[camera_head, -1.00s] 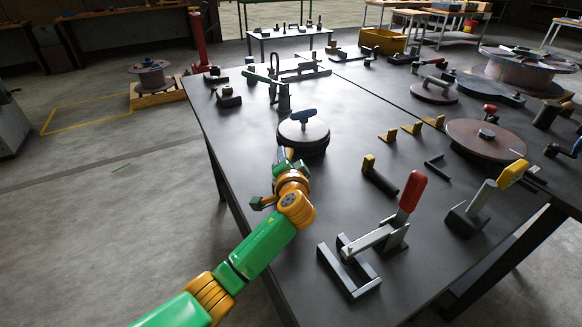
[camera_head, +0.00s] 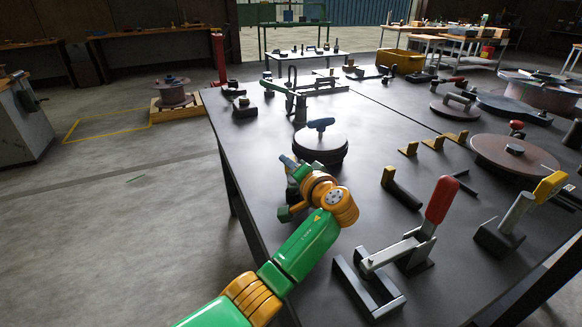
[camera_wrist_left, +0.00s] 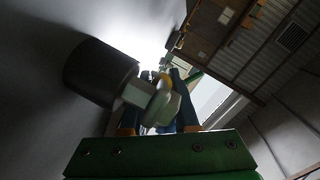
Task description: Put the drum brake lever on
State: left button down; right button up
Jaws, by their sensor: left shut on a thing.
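My left gripper (camera_head: 288,170) is beside the near left side of a dark round drum (camera_head: 321,150) with a blue handle (camera_head: 321,124) on top. In the wrist view my left gripper (camera_wrist_left: 163,117) is shut on a pale rounded knob (camera_wrist_left: 163,106). A pale stub joins this knob to a dark cylinder (camera_wrist_left: 100,73). I cannot tell whether this cylinder is the drum. A green lever (camera_head: 276,86) sits on a post behind the drum. No part is clearly recognisable as a separate drum brake lever. My right gripper is out of view.
A red-handled clamp (camera_head: 440,200) and a yellow-handled one (camera_head: 549,187) stand at the near right of the dark table (camera_head: 380,120). Small yellow brackets (camera_head: 433,143) and a brown disc (camera_head: 514,153) lie beyond them. The table's left edge runs beneath my left arm.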

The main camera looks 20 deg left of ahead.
pick_arm(q)
jog(key=shift+f, duration=0.15)
jog(key=c, duration=0.7)
grip_release()
jog(key=d+p, duration=0.1)
jog(key=s+r+p, duration=0.1)
jog(key=shift+s+d+r+p, duration=0.2)
jog(key=shift+s+d+p, duration=0.1)
jog(key=shift+d+p, duration=0.1)
jog(key=p+v, duration=0.1)
jog(key=v, duration=0.3)
jog(key=shift+s+d+f+p, duration=0.1)
jog(key=shift+s+p, duration=0.1)
jog(key=shift+p, duration=0.15)
jog(key=shift+s+d+f, duration=0.1)
jog(key=shift+f, duration=0.1)
